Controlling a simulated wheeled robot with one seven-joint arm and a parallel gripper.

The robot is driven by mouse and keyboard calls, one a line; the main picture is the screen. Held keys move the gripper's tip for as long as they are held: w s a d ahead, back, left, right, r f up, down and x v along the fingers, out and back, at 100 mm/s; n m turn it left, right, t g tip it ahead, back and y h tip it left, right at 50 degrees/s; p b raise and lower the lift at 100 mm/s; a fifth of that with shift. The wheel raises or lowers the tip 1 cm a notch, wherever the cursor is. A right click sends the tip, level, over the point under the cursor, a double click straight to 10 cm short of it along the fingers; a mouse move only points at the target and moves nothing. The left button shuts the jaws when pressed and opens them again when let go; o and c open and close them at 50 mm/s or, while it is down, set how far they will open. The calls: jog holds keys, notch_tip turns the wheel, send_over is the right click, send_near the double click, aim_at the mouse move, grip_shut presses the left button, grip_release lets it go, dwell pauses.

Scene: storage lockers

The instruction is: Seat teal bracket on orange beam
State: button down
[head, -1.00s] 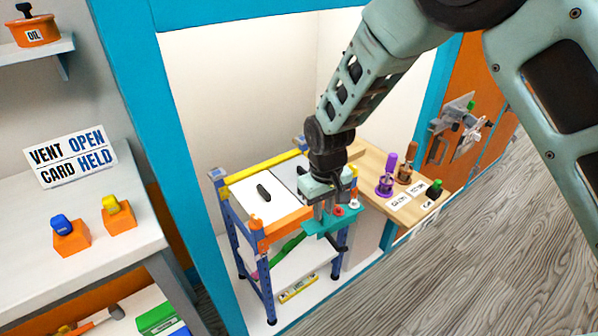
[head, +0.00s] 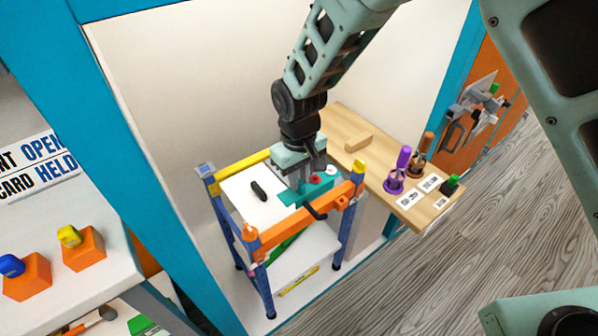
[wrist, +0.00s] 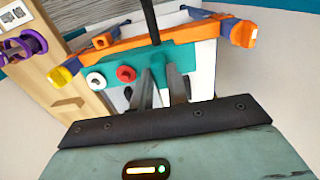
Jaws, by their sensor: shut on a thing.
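My gripper (head: 299,192) is shut on the teal bracket (head: 321,187), which carries a red knob and a white knob. The orange beam (head: 292,226) runs along the near side of the blue-posted rack. In the head view the bracket is on the inner side of the beam, close to it. In the wrist view the bracket (wrist: 110,76) lies along the camera side of the orange beam (wrist: 118,47), with my gripper (wrist: 163,75) at its plain end. Whether the bracket touches the beam is unclear. A black rod (wrist: 150,18) crosses the beam there.
A white panel (head: 240,187) with a black handle lies across the rack top. A yellow rail (head: 240,163) runs along the far side. A wooden shelf (head: 430,208) with a purple tool (head: 397,172) stands to the right. White walls enclose the rack behind.

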jog(key=shift+s+r+p, duration=0.1)
jog(key=shift+r+p, duration=0.05)
jog(key=shift+p, duration=0.15)
jog(key=b, duration=0.5)
send_over(300, 216)
jog(key=shift+f, duration=4.65)
jog(key=shift+f, duration=0.25)
jog(key=c, duration=1.3)
grip_release()
notch_tip(300, 216, up, 17)
jog(key=shift+a+p, duration=0.1)
jog(key=shift+p, duration=0.4)
jog(key=shift+s+r, duration=0.15)
jog(key=shift+r, duration=0.25)
jog(key=shift+n+y, duration=0.3)
jog(key=shift+n, duration=0.1)
jog(key=s+d+r+p, duration=0.2)
jog(key=s+d+r, duration=0.2)
jog(key=s, duration=0.4)
jog(key=s+d+r+p, duration=0.3)
jog(key=s+d+r, duration=0.1)
jog(key=s, duration=0.4)
jog(key=s+d+r+p, duration=0.3)
jog(key=s+d+r, duration=0.1)
jog(key=s, duration=0.3)
jog(key=shift+s+r, duration=0.4)
jog(key=shift+r, duration=0.3)
